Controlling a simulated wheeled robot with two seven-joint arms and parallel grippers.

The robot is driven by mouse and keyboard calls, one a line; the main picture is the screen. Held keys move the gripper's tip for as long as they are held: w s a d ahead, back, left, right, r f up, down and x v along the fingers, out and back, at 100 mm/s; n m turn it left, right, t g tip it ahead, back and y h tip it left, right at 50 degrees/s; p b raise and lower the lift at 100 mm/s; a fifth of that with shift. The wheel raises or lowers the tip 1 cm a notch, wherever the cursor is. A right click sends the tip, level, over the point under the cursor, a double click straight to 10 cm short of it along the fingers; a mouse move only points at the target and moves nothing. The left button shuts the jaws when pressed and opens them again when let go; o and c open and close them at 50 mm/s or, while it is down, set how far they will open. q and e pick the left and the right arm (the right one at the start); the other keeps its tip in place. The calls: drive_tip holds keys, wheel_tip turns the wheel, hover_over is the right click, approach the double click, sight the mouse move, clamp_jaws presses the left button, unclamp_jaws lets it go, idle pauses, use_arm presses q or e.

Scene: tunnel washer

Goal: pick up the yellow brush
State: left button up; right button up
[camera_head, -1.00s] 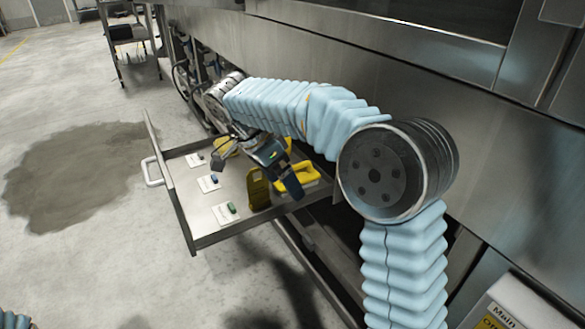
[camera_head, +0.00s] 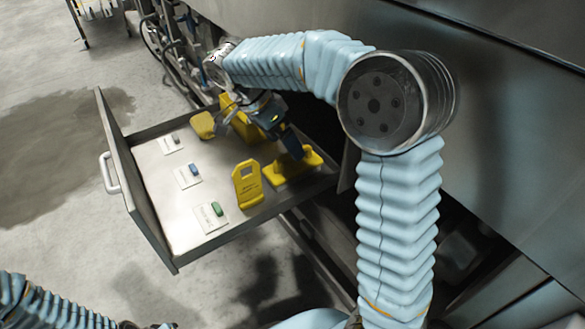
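A yellow brush-like piece with a raised handle (camera_head: 300,165) lies at the right of the open drawer. I cannot tell for certain which yellow piece is the brush. A flat yellow piece with a hole (camera_head: 247,185) is beside it, and more yellow pieces (camera_head: 202,125) lie toward the back, partly hidden by my arm. My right gripper (camera_head: 262,130) is above the back right of the drawer. Its dark fingers look spread apart, one near the handled piece, and nothing shows held. My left arm shows at the lower left; its gripper is not clearly seen.
The drawer (camera_head: 158,228) stands out from the steel machine (camera_head: 480,130). Small grey, blue and green pieces on white cards (camera_head: 211,217) lie along its left side. Hoses are behind it. The floor (camera_head: 60,140) to the left is open, with a dark stain.

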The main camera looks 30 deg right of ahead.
sight(294, 162)
drive_tip(key=b+x, duration=0.1)
drive_tip(key=x, duration=0.5)
drive_tip(key=shift+d+f, duration=0.1)
drive_tip(key=shift+f, duration=0.1)
drive_tip(key=c, duration=1.2)
drive_tip(key=shift+c, duration=0.2)
wheel_tip(294, 162, up, 10)
drive_tip(key=shift+r+p, duration=0.1)
drive_tip(key=shift+p, duration=0.9)
